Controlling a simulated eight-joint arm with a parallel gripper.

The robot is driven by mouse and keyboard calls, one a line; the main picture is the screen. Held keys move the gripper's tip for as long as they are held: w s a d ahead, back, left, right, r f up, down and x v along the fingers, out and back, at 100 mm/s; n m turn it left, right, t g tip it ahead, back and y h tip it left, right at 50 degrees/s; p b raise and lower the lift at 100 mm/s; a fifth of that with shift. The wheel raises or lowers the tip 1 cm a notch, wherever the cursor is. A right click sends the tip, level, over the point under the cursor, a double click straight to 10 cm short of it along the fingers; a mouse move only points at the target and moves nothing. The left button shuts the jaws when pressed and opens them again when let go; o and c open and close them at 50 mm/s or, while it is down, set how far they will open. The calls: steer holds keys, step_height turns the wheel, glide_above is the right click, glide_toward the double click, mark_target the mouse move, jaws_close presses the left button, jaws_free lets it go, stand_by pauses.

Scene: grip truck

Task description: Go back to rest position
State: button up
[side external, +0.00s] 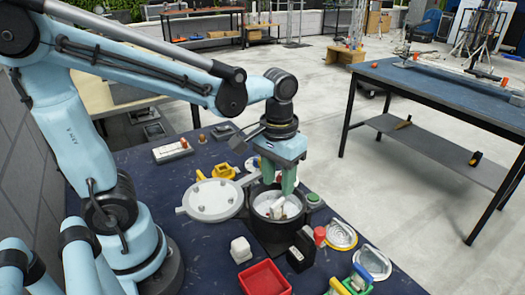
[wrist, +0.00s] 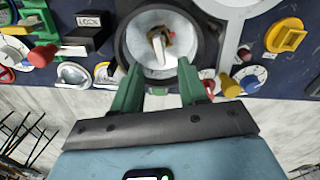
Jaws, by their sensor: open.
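My gripper (side external: 278,180) has two green fingers pointing down over a dark round pot with a pale inside (side external: 265,222). In the wrist view my gripper (wrist: 157,80) is open, with its fingers spread apart at the pot's near edge. A white piece (wrist: 158,46) and a small brown and yellow part lie inside the pot (wrist: 124,40). Nothing shows between the fingertips except the pot behind them. The fingers hide part of the pot in the side view.
A round grey lid (side external: 212,200) stands open left of the pot. A red tray (side external: 264,279), a white block (side external: 241,249), a black block (side external: 301,250) and yellow parts (side external: 222,171) surround it on the blue table (side external: 190,258). Another blue table (side external: 440,95) stands apart at right.

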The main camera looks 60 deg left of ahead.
steer(key=r+m+t, duration=0.1)
steer(key=t, duration=0.1)
steer(key=a+m+t, duration=0.1)
steer(key=t, duration=0.1)
steer(key=s+a+r+m+t, duration=0.1)
steer(key=t, duration=0.2)
steer(key=shift+r, duration=0.35)
steer(key=shift+o, duration=0.4)
stand_by(0.3)
